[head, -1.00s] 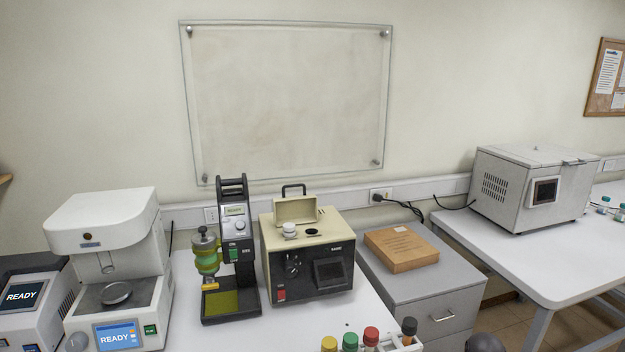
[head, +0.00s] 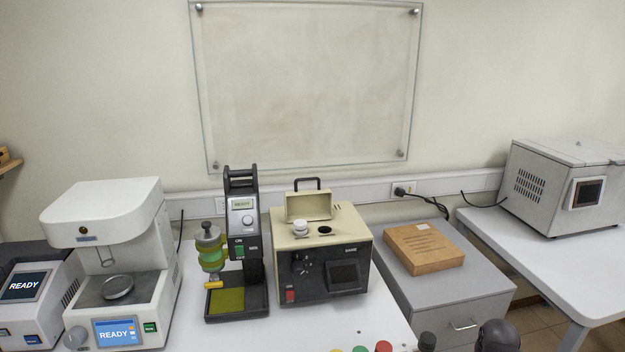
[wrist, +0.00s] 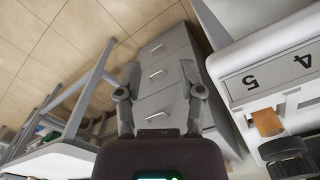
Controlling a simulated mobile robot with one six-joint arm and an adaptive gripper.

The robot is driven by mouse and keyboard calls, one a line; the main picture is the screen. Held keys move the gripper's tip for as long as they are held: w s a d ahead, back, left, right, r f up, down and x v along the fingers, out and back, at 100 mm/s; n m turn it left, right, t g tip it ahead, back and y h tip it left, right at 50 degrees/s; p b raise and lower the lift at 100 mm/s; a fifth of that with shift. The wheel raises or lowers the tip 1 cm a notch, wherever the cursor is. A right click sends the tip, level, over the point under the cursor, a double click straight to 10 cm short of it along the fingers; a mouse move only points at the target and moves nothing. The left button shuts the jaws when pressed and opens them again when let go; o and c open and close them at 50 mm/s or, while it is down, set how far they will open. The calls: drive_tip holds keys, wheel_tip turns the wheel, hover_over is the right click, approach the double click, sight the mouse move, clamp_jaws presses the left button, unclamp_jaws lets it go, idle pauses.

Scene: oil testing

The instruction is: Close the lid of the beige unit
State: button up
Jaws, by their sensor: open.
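The beige unit (head: 293,241) stands on the white table in the head view, with a black front panel and a small screen. Its lid (head: 309,205) stands raised at the back of the top, with a black handle above it. A white knob-like part and a dark round opening show on top in front of the lid. In the wrist view my gripper (wrist: 160,78) is open and empty, its two fingers apart over the floor and a grey drawer cabinet (wrist: 165,75). It is away from the beige unit. The gripper does not show clearly in the head view.
A black and green device (head: 240,245) stands left of the beige unit, and a white READY machine (head: 110,265) further left. A cardboard box (head: 424,248) lies on the grey cabinet at right. Colored caps line the table's front edge. A grey oven-like box (head: 565,188) stands far right.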

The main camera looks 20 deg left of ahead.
drive_tip(key=w+a+r+t+y+p, duration=0.1)
drive_tip(key=w+a+r+p, duration=0.15)
drive_tip(key=r+p, duration=0.75)
drive_tip(key=w+a+r+t+p, duration=0.1)
drive_tip(key=w+a+r+p, duration=0.15)
drive_tip(key=r+p, duration=0.75)
drive_tip(key=w+a+r+m+t+y, duration=0.2)
drive_tip(key=w+a+r, duration=0.3)
drive_tip(key=a, duration=0.7)
drive_tip(key=w+a+r+m+t+y+p, duration=0.1)
drive_tip(key=w+a+r+m+y, duration=0.3)
drive_tip(key=a, duration=0.8)
drive_tip(key=w+a+r+m+t+y+p, duration=0.1)
drive_tip(key=w+a+r+m+t+y, duration=0.2)
drive_tip(key=w+a+r, duration=0.4)
drive_tip(key=w+a+t+y, duration=0.1)
drive_tip(key=a, duration=0.5)
drive_tip(key=shift+w+y, duration=0.25)
drive_tip(key=shift+y, duration=0.05)
drive_tip(key=shift+a+f, duration=0.1)
